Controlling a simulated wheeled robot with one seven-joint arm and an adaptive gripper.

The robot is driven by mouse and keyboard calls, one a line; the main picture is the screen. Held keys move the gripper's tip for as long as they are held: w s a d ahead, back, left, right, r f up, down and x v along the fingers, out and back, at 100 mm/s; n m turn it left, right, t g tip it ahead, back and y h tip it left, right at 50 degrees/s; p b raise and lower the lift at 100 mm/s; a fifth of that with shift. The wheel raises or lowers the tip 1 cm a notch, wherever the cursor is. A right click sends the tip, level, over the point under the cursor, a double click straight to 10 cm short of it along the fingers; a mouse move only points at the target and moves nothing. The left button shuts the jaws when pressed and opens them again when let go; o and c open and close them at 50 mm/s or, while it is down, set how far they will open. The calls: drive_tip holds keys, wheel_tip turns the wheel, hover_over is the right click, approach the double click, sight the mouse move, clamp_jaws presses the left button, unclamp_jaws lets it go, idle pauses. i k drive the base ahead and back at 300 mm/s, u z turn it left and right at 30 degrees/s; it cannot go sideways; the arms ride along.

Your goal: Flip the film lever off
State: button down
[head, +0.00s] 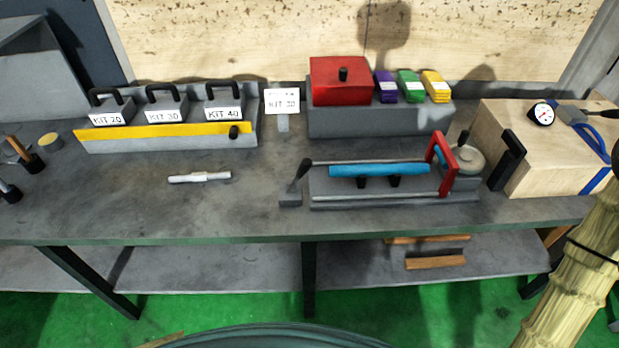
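A grey fixture (330,204) with a blue bar (378,170) lies on the bench, right of the middle. A small lever with a black knob (297,178) stands at its left end, leaning up to the right from a grey base. A red U-shaped handle (444,168) stands raised at its right end, beside a round pale wheel (463,158). No label marks which of these is the film lever, so I cannot tell for certain. My gripper is not in view.
A red box (341,82) and purple, green and yellow blocks (410,86) sit behind the fixture. Kit blocks (165,108) stand at left, a white pin (199,177) in front. A wooden box (495,128) with a dial stands right. The bench front edge is clear.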

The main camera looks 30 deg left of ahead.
sight(304, 165)
drive_tip(key=k, duration=0.65)
drive_tip(key=u, duration=1.15)
drive_tip(key=i, duration=0.25)
drive_tip(key=z, duration=0.1)
